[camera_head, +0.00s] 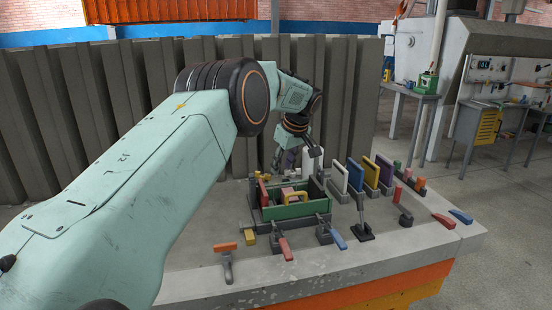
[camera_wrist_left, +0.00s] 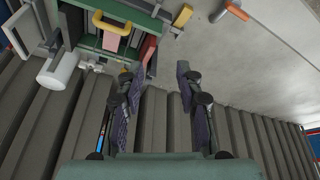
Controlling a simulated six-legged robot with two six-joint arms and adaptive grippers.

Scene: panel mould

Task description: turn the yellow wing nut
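My left gripper (camera_head: 283,160) reaches over the far side of the green mould (camera_head: 290,211). In the left wrist view its fingers (camera_wrist_left: 160,88) are spread apart with nothing between them. A small yellow piece (camera_wrist_left: 125,77) shows beside the left-hand finger, near the mould's edge, partly hidden by that finger; it may be the wing nut, but its shape is unclear. Another yellow piece (camera_head: 249,237) stands at the mould's near left corner and also shows in the left wrist view (camera_wrist_left: 182,16). A yellow handle (camera_head: 294,194) sits in the mould. My right gripper is out of view.
Red and blue clamp handles stand along the mould's near side. An orange-handled tool (camera_head: 226,254) lies to the left. Upright coloured panels (camera_head: 371,173) stand to the right. A white cylinder (camera_wrist_left: 58,72) is at the mould's far side. A corrugated wall (camera_head: 345,80) rises behind the table.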

